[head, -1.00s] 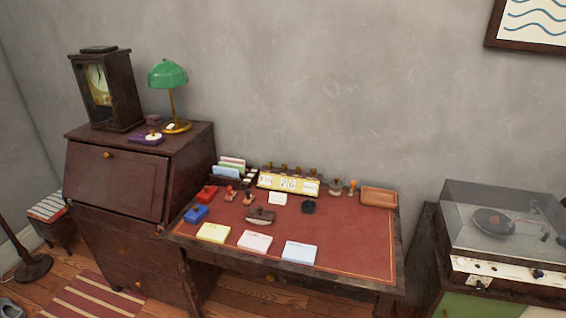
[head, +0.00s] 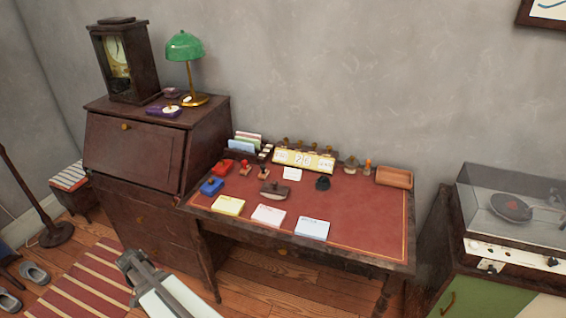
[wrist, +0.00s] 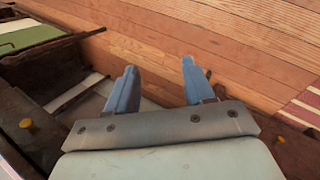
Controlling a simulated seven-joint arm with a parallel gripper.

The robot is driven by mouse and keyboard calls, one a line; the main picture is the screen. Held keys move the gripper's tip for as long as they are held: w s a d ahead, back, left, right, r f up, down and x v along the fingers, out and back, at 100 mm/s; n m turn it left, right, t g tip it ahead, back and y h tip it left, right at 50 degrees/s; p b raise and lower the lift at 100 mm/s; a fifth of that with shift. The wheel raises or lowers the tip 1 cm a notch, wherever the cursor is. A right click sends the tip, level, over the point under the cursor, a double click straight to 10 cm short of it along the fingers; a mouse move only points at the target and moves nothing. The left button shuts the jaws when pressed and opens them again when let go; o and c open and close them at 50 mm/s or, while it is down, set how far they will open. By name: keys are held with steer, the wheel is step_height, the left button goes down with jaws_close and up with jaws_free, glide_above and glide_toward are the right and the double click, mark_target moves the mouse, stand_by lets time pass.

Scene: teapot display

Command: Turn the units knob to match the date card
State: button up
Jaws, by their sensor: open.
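A cream perpetual calendar (head: 304,160) stands at the back of the red-topped desk, its middle window reading about 26. Several small brass knobs (head: 314,145) stick up along its top; which one is the units knob is too small to tell. A small white date card (head: 292,174) sits just in front of the calendar, its writing unreadable. My gripper (head: 128,258) is low in front of the desk, well away from the calendar. In the wrist view my gripper (wrist: 158,88) has its two blue-grey fingers apart, with nothing between them, above the wooden floor.
Paper pads (head: 269,215), an ink blotter (head: 275,190), stamps and red and blue ink pads (head: 211,187) lie on the desk. A bureau with a green lamp (head: 185,47) stands left, a record player (head: 512,205) right.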

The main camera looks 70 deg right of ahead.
steer(key=d+r+m, duration=1.3)
steer(key=d+r, duration=1.5)
steer(key=d, duration=0.3)
steer(key=m+t+h, duration=0.2)
steer(key=m, duration=0.1)
glide_toward(314, 144)
steer(key=x, duration=0.8)
steer(key=shift+f, duration=0.1)
